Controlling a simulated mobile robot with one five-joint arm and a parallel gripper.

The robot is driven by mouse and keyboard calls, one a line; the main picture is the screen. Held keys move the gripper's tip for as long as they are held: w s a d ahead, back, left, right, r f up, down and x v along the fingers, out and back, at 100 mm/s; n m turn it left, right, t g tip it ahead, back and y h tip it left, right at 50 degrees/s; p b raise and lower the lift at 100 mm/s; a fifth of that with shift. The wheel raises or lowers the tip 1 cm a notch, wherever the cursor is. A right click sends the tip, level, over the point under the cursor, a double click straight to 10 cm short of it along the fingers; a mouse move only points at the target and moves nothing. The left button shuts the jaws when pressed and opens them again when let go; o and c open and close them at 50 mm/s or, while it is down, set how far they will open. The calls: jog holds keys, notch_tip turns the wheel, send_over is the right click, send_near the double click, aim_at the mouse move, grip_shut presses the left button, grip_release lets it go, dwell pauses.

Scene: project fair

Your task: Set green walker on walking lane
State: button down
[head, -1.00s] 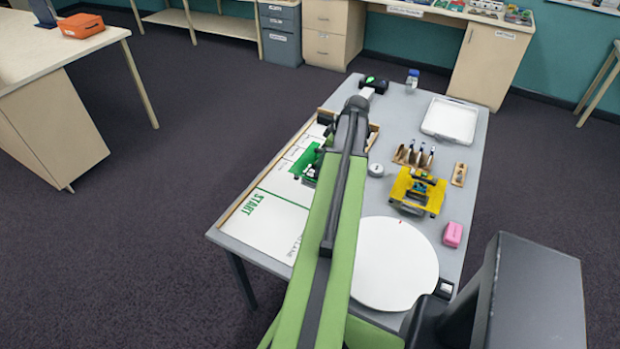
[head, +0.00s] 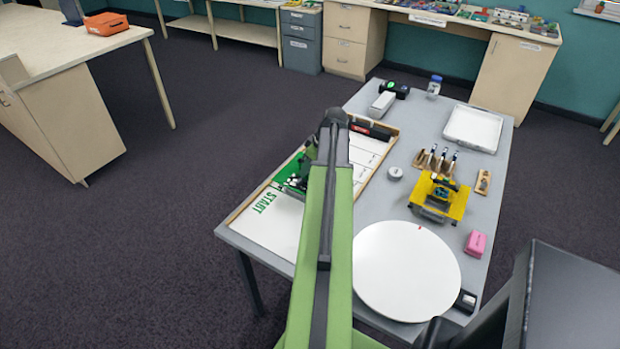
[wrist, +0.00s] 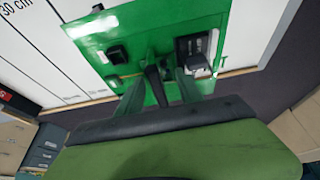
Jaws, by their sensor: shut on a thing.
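The green walker (head: 292,177), a green plate with dark parts on it, is at the left side of the walking lane (head: 265,227), close to the START lettering. The lane is a white board with a wooden rim and marked lines. In the wrist view the walker (wrist: 130,35) fills the upper middle, with the lane (wrist: 35,50) and its "30 cm" mark beside it. My gripper (wrist: 172,78) is shut on the walker. My arm hides the fingers and part of the walker in the head view. I cannot tell whether the walker touches the lane.
A yellow walker (head: 452,203), a round white disc (head: 407,272), a pink block (head: 476,243), a pen holder (head: 433,160) and a white tray (head: 473,128) stand right of the lane. A dark block (head: 372,128) sits at the lane's far end.

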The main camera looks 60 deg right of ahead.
notch_tip(320, 180, down, 4)
jog(key=b, duration=0.4)
jog(key=shift+f, duration=0.15)
jog(key=shift+r, duration=0.2)
jog(key=shift+f, duration=0.15)
jog(key=c, duration=0.8)
grip_release()
jog(key=shift+o, duration=0.2)
jog(key=shift+s+r+p, duration=0.1)
jog(key=shift+r+p, duration=0.2)
jog(key=shift+r, duration=0.15)
jog(key=p+v, duration=1)
jog(key=v, duration=0.1)
jog(key=shift+s+r, duration=0.15)
jog(key=shift+r, duration=0.05)
